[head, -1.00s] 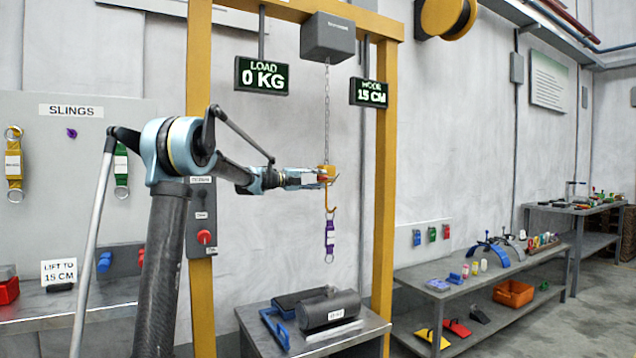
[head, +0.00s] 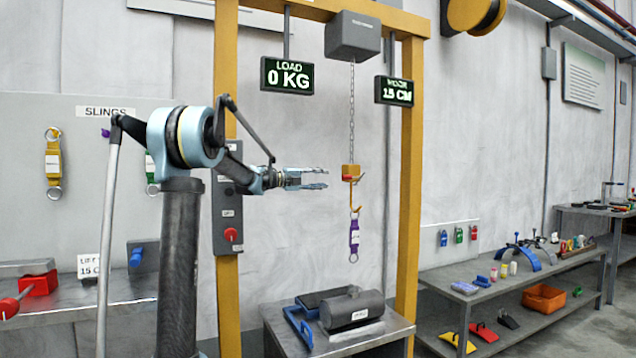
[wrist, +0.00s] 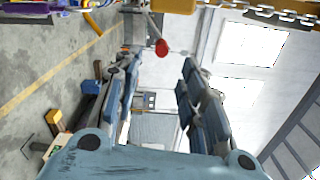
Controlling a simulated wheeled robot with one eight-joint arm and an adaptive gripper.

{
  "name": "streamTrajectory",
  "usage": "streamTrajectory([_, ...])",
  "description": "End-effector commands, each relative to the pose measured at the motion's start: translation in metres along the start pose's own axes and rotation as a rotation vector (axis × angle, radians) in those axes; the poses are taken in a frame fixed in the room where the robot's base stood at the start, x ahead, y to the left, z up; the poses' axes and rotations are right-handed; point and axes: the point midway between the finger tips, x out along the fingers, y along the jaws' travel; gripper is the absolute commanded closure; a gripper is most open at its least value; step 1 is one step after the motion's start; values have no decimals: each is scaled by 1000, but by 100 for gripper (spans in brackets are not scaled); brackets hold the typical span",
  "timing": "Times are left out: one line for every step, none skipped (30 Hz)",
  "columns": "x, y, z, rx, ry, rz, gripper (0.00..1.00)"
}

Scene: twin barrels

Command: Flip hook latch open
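The yellow hook (head: 357,196) hangs from a chain under the grey hoist box. A purple sling (head: 354,236) hangs from the hook. The latch's red knob (head: 346,177) shows at the left of the hook block, and also in the wrist view (wrist: 162,47). Whether the latch is open or closed is too small to tell. My gripper (head: 326,178) is left of the hook at about knob height, with a gap between them. Its fingers are apart and empty in the wrist view (wrist: 162,62), where the knob appears just beyond the fingertips.
A grey table (head: 392,333) under the hook holds a grey cylindrical weight (head: 352,308) and a blue-handled item. Yellow gantry posts (head: 409,190) stand on both sides. A control box with a red button (head: 231,235) is on the left post. The signs read 0 KG and 15 CM.

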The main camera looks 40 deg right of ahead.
Motion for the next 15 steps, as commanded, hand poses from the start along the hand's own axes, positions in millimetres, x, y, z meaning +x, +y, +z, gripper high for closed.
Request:
streamTrajectory([0,0,0,1,0,0,71])
streamTrajectory([1,0,-1,4,-2,-1,78])
streamTrajectory([2,1,-4,14,-7,-5,87])
streamTrajectory([3,2,-8,26,-15,-8,94])
streamTrajectory([4,3,-14,45,-23,-13,100])
streamTrajectory([7,5,-23,75,-40,-22,100])
streamTrajectory([8,7,-30,101,-57,-29,100])
streamTrajectory([9,10,-39,130,-75,-34,100])
streamTrajectory([11,13,-50,169,-100,-42,100])
streamTrajectory([11,16,-58,198,-119,-45,100])
streamTrajectory([12,19,-66,225,-137,-49,100])
streamTrajectory([11,23,-75,259,-161,-50,100])
streamTrajectory([10,26,-82,281,-177,-52,100])
streamTrajectory([10,28,-88,301,-190,-51,100])
streamTrajectory([8,31,-94,324,-208,-50,100])
